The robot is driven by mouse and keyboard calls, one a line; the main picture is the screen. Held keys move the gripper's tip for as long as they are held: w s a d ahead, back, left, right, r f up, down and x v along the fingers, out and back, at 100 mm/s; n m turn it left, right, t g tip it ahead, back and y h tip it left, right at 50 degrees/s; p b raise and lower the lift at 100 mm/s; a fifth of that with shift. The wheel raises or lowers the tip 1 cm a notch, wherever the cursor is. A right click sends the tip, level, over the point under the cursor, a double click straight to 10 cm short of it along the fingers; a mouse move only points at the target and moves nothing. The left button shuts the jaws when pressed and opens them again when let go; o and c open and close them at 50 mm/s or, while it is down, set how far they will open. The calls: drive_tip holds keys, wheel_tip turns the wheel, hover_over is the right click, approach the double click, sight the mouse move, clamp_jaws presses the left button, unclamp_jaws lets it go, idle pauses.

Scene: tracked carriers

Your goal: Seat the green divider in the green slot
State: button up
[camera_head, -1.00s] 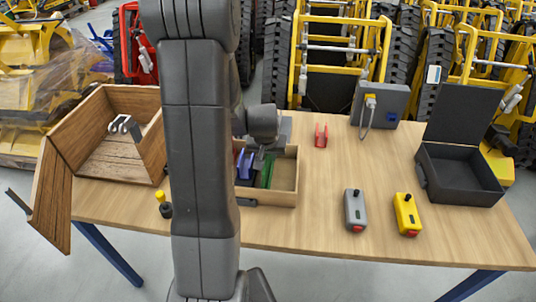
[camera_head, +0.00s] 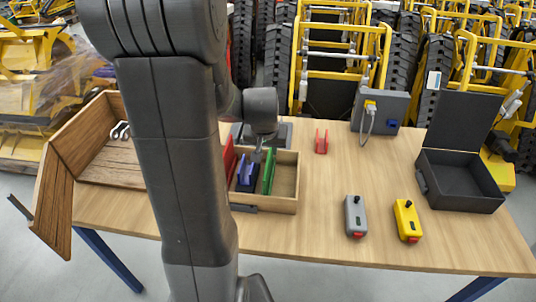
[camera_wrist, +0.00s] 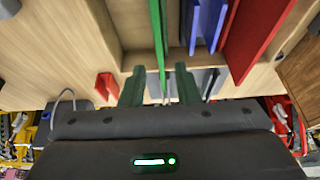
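The green divider (camera_head: 268,172) stands upright in the wooden tray (camera_head: 284,201), right of the blue divider (camera_head: 246,172). A red divider (camera_head: 229,160) is at the tray's left end. My gripper (camera_head: 260,150) is at the tray's back edge, above and behind the green divider. In the wrist view, my gripper's fingers (camera_wrist: 160,88) are apart. The green divider (camera_wrist: 158,35) shows as a thin strip between them, with a gap on each side. The green slot and the divider's lower edge are hidden, so I cannot tell how deep it sits.
A red bracket (camera_head: 321,142) and a grey box with a cable (camera_head: 380,106) stand behind and right of the tray. Grey (camera_head: 355,213) and yellow (camera_head: 407,218) handheld controls lie at front right. An open black case (camera_head: 460,183) is far right, a wooden crate (camera_head: 70,140) left.

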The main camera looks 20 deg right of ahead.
sight(269, 159)
drive_tip(key=shift+v, duration=1.8)
drive_tip(key=x, duration=1.2)
drive_tip(key=shift+s, duration=0.1)
